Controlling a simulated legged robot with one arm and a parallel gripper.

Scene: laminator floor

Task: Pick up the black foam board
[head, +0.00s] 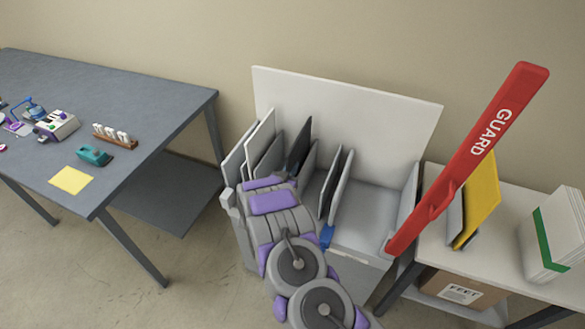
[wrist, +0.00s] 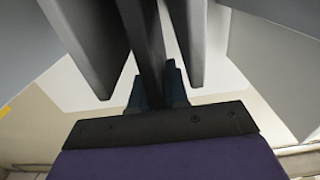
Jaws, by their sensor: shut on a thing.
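The black foam board (head: 299,147) stands tilted in a slot of the pale rack, among grey and white boards. My gripper (wrist: 156,82) is shut on a dark board (wrist: 145,45), seen edge-on between its two dark blue fingers in the wrist view. This appears to be the black foam board. In the head view my arm reaches into the rack from below, and its purple-grey end covers the board's lower part.
The rack (head: 350,108) has other boards close on both sides of my gripper; two dark-faced boards (head: 336,185) stand to the right. A red GUARD bar (head: 470,155) slants at the rack's right. A grey table (head: 120,95) is at left, a white side table (head: 505,238) at right.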

